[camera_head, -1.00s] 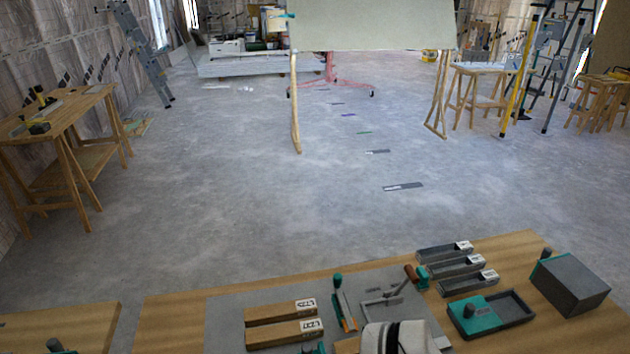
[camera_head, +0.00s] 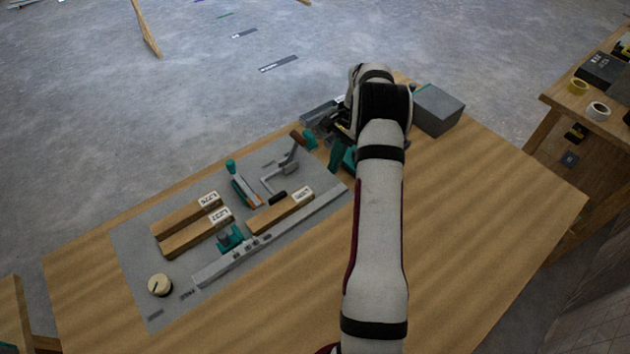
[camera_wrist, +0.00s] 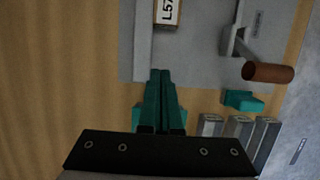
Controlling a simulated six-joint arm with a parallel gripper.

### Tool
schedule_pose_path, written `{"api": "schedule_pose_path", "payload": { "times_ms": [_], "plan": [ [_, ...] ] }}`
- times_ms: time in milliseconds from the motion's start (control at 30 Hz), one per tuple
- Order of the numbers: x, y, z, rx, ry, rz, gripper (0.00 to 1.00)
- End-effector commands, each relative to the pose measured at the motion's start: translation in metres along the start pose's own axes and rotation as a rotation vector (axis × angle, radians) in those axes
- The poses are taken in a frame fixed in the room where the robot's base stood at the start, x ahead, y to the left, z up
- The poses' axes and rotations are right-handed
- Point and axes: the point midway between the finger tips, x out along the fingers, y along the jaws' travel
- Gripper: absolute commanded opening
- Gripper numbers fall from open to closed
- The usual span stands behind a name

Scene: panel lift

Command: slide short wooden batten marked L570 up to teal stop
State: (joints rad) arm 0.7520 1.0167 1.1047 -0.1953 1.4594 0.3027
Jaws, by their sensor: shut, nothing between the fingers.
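The short wooden batten marked L570 (camera_head: 278,213) lies on the grey board, along a metal rail (camera_head: 275,232). Its labelled end (camera_wrist: 166,16) shows at the top of the wrist view, ahead of my fingertips. The teal stop (camera_head: 230,238) stands by the rail at the batten's far-left end; I cannot tell whether they touch. My gripper (camera_wrist: 160,75) has teal fingers pressed together, empty, just off the board's edge and in line with the batten, apart from it. In the head view my arm partly hides the gripper.
Two longer battens (camera_head: 187,215) lie left of the short one. A clamp with a brown handle (camera_wrist: 270,72) stands right of my fingers in the wrist view, near metal blocks (camera_wrist: 238,126). A round knob (camera_head: 160,285) and grey box (camera_head: 438,108) are also on the table. The right tabletop is clear.

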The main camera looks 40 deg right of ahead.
Motion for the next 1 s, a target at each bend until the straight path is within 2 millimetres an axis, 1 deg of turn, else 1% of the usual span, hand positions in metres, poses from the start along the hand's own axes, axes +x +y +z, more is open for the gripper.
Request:
{"api": "schedule_pose_path", "payload": {
  "times_ms": [100, 233, 333, 500, 633, 867, 933, 1000],
  "plan": [
    [0.026, 0.0, 0.001, -0.001, -0.002, 0.003, 0.0],
    [0.054, 0.0, 0.001, -0.001, -0.001, 0.003, 0.0],
    [0.056, 0.0, 0.02, -0.003, 0.0, 0.002, 0.0],
    [0.061, 0.0, 0.036, -0.003, 0.0, 0.0, 0.0],
    [0.061, 0.0, 0.039, -0.001, 0.0, -0.001, 0.0],
    [0.061, 0.0, 0.039, -0.001, 0.001, -0.001, 0.0],
    [0.062, 0.0, 0.041, -0.002, 0.001, -0.001, 0.0],
    [0.064, 0.0, 0.048, -0.004, 0.001, 0.001, 0.0]
  ]
}}
